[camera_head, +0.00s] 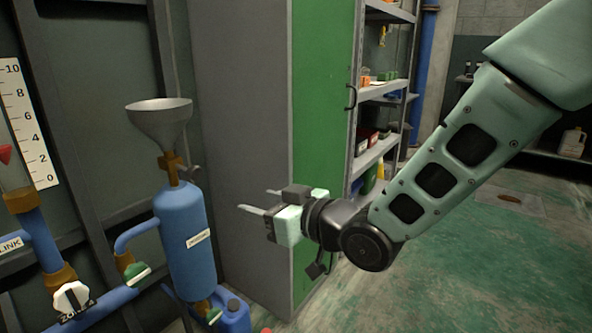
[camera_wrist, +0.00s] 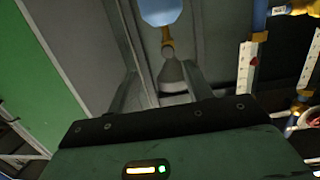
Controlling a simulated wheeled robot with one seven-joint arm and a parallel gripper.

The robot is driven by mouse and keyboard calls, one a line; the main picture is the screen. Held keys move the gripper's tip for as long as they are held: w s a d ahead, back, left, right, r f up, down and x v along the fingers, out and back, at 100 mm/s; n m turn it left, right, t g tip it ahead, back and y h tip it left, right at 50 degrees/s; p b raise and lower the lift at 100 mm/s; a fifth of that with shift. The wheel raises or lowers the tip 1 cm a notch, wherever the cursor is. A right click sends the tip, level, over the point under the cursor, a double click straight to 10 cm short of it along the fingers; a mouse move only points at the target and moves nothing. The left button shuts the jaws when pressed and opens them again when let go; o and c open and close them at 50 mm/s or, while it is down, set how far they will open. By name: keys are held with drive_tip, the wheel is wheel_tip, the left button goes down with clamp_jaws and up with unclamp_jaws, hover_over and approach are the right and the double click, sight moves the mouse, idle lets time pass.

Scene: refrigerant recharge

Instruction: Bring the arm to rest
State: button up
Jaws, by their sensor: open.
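My gripper (camera_head: 254,200) is open and empty. Its two fingers point left in the head view, in front of the grey cabinet side and to the right of the blue tank (camera_head: 187,240). A grey funnel (camera_head: 160,118) stands upright on a brass fitting above the tank. In the wrist view, the scene is upside down and the funnel (camera_wrist: 172,74) shows between my open fingers (camera_wrist: 161,72), farther off. The blue tank (camera_wrist: 160,9) shows at the top edge there. Nothing is held.
A white scale (camera_head: 28,125) and a white-handled valve (camera_head: 72,297) are at the left. A green cabinet door (camera_head: 322,130) stands behind my gripper. Shelves (camera_head: 385,88) are farther back. Green floor (camera_head: 450,275) is open at the right.

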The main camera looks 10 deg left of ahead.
drive_tip(key=s+d+f+m+g+h, duration=0.2)
drive_tip(key=s+d+f+g+h, duration=0.15)
drive_tip(key=s+d+h, duration=0.6)
drive_tip(key=s+d+f+m+g+h, duration=0.25)
drive_tip(key=s+d+g+h, duration=0.2)
drive_tip(key=s+d, duration=1.05)
wheel_tip(320, 180, up, 26)
drive_tip(key=p, duration=2.6)
drive_tip(key=shift+d+g+y, duration=0.15)
drive_tip(key=shift+g+y, duration=0.15)
drive_tip(key=shift+y, duration=0.1)
